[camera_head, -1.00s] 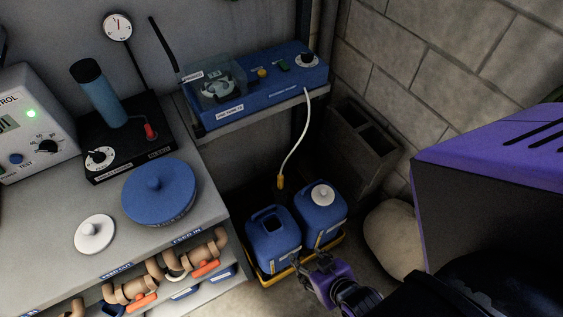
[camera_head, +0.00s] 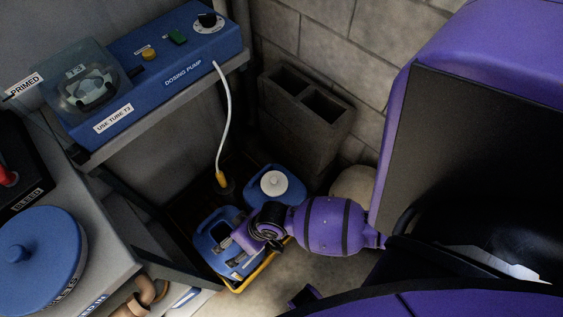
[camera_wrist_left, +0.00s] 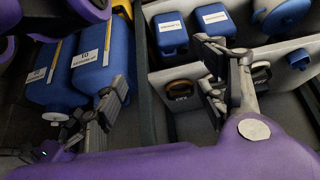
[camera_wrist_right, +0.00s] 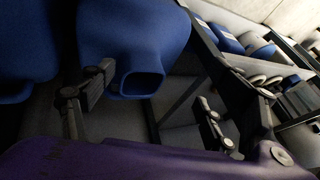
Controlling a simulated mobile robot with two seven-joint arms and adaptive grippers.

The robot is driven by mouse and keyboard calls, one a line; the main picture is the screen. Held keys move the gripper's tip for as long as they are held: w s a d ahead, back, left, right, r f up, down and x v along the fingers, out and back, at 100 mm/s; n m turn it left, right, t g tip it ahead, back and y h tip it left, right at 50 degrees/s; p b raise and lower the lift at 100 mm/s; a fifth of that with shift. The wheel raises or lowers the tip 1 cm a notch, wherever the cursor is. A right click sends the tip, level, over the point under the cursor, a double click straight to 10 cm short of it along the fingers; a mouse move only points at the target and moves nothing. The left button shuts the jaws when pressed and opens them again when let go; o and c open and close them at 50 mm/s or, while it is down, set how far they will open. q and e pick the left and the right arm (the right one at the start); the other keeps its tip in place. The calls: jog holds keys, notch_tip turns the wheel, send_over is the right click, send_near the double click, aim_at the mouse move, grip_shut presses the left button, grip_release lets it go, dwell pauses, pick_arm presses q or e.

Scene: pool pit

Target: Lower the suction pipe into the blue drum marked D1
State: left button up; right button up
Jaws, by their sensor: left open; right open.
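The suction pipe (camera_head: 221,180) hangs from the dosing pump on a white hose, its yellow end near the back of the two drums. The open blue drum (camera_head: 205,243) is partly covered by my right gripper (camera_head: 243,244). The other blue drum (camera_head: 290,188) has a white cap. The labels are upside down and hard to read.
The dosing pump (camera_head: 170,75) sits on a wall shelf above. Both drums stand in a yellow-edged tray (camera_head: 262,272). A hollow concrete block (camera_head: 308,125) stands behind them. The bench with a blue lid (camera_head: 35,255) is at the left. Some floor is clear in front.

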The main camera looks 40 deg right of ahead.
aim_at(219, 172)
jog(key=w+d+f+b, duration=0.1)
jog(key=w+b, duration=0.1)
jog(key=w, duration=0.2)
jog(key=w+d+f+g+h+b, duration=0.1)
jog(key=w, duration=0.4)
jog(key=w+f+g+b, duration=0.1)
jog(key=w+b, duration=0.1)
jog(key=w, duration=0.3)
jog(key=shift+d+f+h+b, duration=0.35)
jog(key=shift+d+h, duration=0.05)
jog(key=w+d+m+h+b, duration=0.1)
jog(key=w+d, duration=0.1)
jog(key=w+d+r+m+g+h+b, duration=0.1)
jog(key=w+d, duration=0.2)
jog(key=w+d+r+b, duration=0.1)
jog(key=w+d, duration=0.1)
jog(key=shift+w+d+r+m+g+h+b, duration=0.2)
jog(key=shift+w+d+m+g+h+b, duration=0.1)
jog(key=shift+m+g+h+b, duration=0.1)
jog(key=shift+w, duration=0.15)
notch_tip(219, 172, down, 6)
jog(key=shift+b, duration=1)
jog(key=shift+f, duration=0.6)
jog(key=shift+c, duration=0.5)
